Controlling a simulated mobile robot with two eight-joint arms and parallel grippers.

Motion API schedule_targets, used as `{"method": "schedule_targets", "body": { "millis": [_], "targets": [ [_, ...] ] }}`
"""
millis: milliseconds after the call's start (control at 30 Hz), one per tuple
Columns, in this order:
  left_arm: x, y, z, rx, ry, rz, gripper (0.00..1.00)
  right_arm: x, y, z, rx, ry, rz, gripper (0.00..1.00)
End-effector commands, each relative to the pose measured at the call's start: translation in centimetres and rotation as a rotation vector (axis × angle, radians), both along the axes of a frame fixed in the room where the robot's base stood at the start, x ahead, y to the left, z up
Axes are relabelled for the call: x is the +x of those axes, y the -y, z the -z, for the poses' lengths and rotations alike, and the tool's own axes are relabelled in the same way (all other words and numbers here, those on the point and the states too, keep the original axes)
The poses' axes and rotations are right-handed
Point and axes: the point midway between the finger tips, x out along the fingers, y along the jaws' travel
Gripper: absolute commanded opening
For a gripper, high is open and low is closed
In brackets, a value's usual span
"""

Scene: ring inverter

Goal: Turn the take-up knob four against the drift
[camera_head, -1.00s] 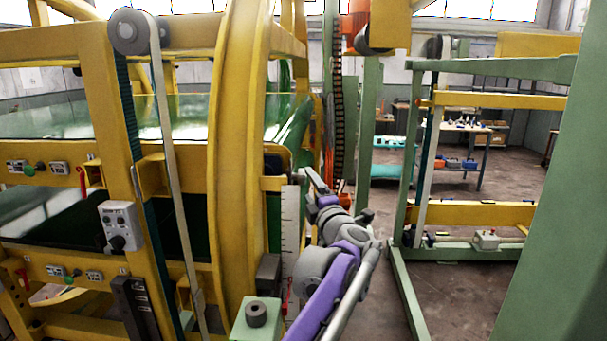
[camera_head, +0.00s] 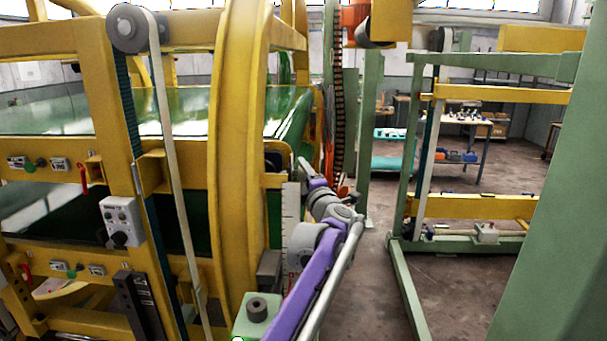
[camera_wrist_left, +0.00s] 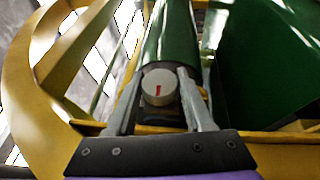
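My left gripper (camera_wrist_left: 161,82) is open, one finger on each side of the knob. I cannot tell whether the fingers touch it. In the head view my left gripper (camera_head: 306,172) is at the right end of the yellow machine, beside the white scale strip (camera_head: 291,225). The knob at the gripper is not clearly visible there. My right gripper is not in view.
The yellow frame (camera_head: 238,150) curves close to the left of my arm. A green block with a dark knob (camera_head: 257,308) stands below it. A green post (camera_head: 545,230) fills the right side. The floor (camera_head: 450,290) between is clear.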

Motion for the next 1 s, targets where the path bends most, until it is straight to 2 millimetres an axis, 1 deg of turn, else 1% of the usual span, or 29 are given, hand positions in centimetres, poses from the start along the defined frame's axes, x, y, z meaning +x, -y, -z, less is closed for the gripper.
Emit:
{"method": "schedule_targets", "body": {
  "millis": [33,167,200,367,567,1000],
  "targets": [
    [0.0,0.0,0.0,0.0,0.0,0.0,0.26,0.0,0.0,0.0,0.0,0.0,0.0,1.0],
    [0.0,0.0,0.0,0.0,0.0,0.0,0.03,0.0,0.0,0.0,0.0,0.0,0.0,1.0],
    [0.0,0.0,0.0,0.0,0.0,0.0,0.0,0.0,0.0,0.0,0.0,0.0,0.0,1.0],
    [0.0,0.0,0.0,-0.001,0.009,0.0,0.0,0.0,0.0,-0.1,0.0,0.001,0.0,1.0],
    [0.0,0.0,0.0,0.001,0.074,0.0,0.0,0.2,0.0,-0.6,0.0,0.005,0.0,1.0],
    [0.1,0.0,-0.3,0.001,0.391,0.0,0.0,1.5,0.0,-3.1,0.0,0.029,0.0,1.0]
  ]
}}
